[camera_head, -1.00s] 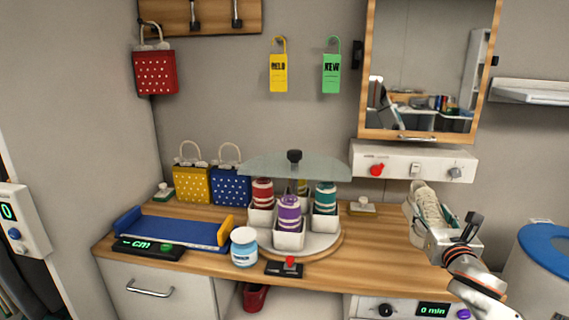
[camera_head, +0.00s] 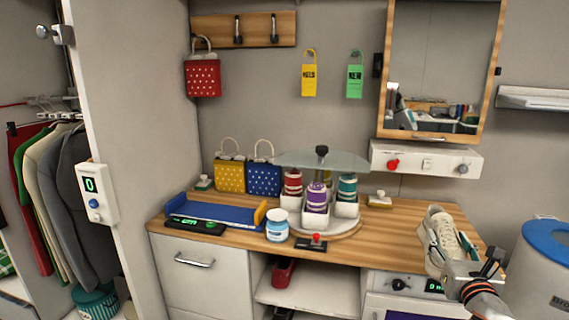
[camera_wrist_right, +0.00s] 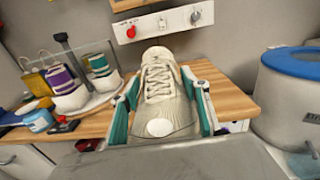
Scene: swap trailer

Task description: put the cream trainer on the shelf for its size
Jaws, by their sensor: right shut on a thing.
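The cream trainer (camera_head: 440,238) is at the right end of the wooden counter in the head view, with its toe towards my wrist. In the right wrist view the trainer (camera_wrist_right: 158,98) sits between the green finger pads. My right gripper (camera_head: 458,268) is shut on it. The trainer looks held over the counter's front right edge; I cannot tell whether it touches the counter. The shelf space (camera_head: 300,285) below the counter holds a red shoe (camera_head: 284,271). A blue measuring tray (camera_head: 215,214) with a "cm" display (camera_head: 195,225) lies on the counter. My left gripper is out of view.
A carousel (camera_head: 330,228) with coloured spools, a blue-white jar (camera_head: 277,226) and a red-knobbed switch (camera_head: 314,243) stand on the counter. A white bin (camera_head: 545,265) with a blue rim is at the right. A clothes rail with garments (camera_head: 50,195) is at the left.

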